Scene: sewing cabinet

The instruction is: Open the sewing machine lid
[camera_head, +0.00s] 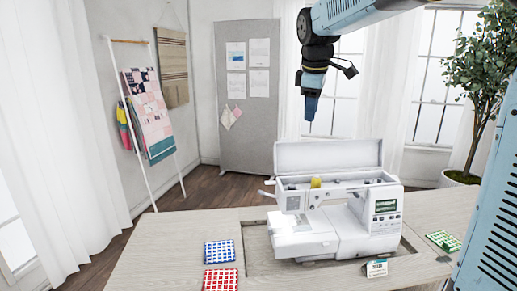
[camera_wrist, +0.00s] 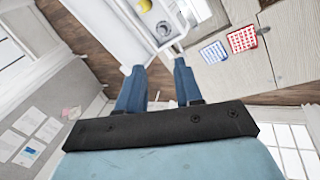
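The white sewing machine (camera_head: 345,225) sits in the recess of the wooden table. Its lid (camera_head: 328,155) stands raised along the back of the machine, and the top compartment is uncovered. A yellow spool (camera_head: 316,182) shows in that compartment. My gripper (camera_head: 311,108) hangs fingers down, above and behind the raised lid, apart from it as far as I can see. In the wrist view, my gripper's fingers (camera_wrist: 158,72) are spread with nothing between them. Part of the machine (camera_wrist: 165,30) shows beyond the fingertips, cut off by the top edge.
Blue (camera_head: 220,252) and red (camera_head: 220,279) checked fabric squares lie at the table's front left. A green one (camera_head: 443,241) lies at right. A small card (camera_head: 376,268) stands before the machine. A grey pinboard (camera_head: 249,120) stands behind. The table's left side (camera_head: 165,245) is clear.

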